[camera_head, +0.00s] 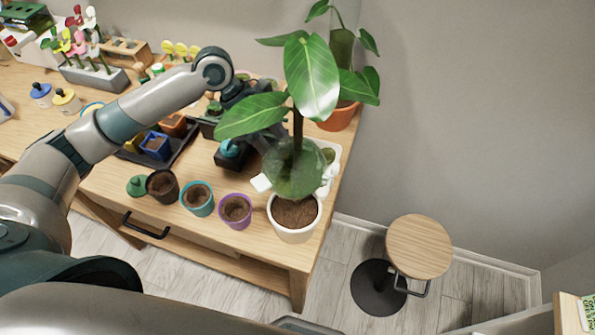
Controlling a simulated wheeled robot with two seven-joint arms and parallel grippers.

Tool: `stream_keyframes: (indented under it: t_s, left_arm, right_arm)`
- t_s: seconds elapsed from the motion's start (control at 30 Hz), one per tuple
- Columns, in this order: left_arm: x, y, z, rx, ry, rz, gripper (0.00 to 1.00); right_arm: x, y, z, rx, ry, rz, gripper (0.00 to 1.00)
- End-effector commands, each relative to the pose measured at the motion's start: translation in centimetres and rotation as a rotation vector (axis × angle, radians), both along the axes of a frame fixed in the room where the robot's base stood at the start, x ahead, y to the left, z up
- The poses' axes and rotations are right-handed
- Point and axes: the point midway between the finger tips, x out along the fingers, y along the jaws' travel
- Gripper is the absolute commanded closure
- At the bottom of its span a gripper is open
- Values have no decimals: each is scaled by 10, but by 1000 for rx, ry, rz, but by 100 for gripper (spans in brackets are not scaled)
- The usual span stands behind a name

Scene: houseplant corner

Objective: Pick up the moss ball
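A small, dark olive-green round thing (328,155), which looks like the moss ball, sits at a white tray (334,172) near the table's right end. It is partly hidden by the plant in the white pot (293,226), and I cannot be sure what it is. My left arm reaches over the table from the left. Its dark wrist end (232,92) goes down behind a large leaf (252,114), left of the green round thing. The leaves hide the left fingertips, so their opening and any contact cannot be seen. My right gripper is out of view.
Brown (162,185), teal (197,199) and purple (236,211) pots line the table's front edge. A terracotta-potted plant (342,115) stands at the back right. A dark tray (183,143) holds small pots. A round-topped stool (419,247) stands right of the table.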

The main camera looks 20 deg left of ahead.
Motion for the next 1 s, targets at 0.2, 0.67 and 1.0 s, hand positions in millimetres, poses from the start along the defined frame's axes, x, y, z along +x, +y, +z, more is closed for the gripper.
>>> stream_keyframes:
  t_s: [0.2, 0.67, 1.0]
  left_arm:
    - [-1, -2, -3, -1, 1, 0, 64]
    - [-3, -24, -44, -1, 1, -1, 64]
    - [-3, -24, -46, 0, 0, 0, 64]
  right_arm:
    - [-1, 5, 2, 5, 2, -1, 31]
    - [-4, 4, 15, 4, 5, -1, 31]
    - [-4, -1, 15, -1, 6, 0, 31]
